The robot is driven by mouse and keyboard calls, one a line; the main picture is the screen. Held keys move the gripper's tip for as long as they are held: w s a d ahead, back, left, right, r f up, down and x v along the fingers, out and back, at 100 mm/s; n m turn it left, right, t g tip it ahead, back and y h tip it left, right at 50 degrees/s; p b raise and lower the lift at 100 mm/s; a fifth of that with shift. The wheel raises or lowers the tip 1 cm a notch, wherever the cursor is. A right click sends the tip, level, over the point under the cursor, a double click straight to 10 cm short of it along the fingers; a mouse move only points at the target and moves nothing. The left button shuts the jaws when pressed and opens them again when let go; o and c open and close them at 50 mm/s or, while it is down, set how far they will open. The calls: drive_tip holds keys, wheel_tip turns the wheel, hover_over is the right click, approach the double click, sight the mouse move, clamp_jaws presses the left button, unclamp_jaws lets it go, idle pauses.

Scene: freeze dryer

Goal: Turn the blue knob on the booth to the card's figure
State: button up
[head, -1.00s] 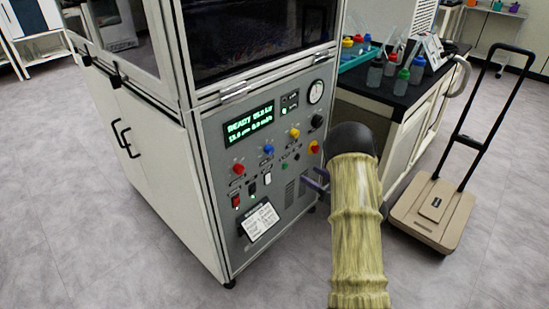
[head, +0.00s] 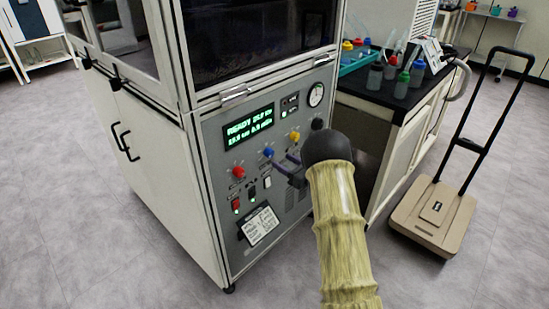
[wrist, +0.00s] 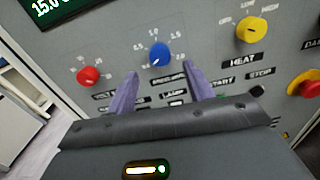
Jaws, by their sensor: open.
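The blue knob (wrist: 159,54) sits on the grey control panel of the booth, with a printed number scale around it. In the head view it shows small (head: 268,152) below the green display. My gripper (wrist: 160,76) is open, its two purple fingers pointing at the panel on either side of the line to the blue knob, just below it. In the head view my gripper (head: 279,160) is close to the panel, beside the knob. Whether the fingers touch the knob cannot be told. The card (head: 258,226) is fixed low on the panel; its writing is too small to read.
A red knob (wrist: 88,76) is left of the blue one and a yellow knob (wrist: 251,30) is right of it. A red mushroom button (wrist: 305,84) is farther right. A bench (head: 405,100) with bottles and a flat trolley (head: 433,212) stand at the right.

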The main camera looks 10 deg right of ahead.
sight(272, 154)
drive_tip(key=x, duration=0.5)
drive_tip(key=shift+w+a, duration=0.15)
drive_tip(key=shift+w, duration=0.05)
drive_tip(key=c, duration=1)
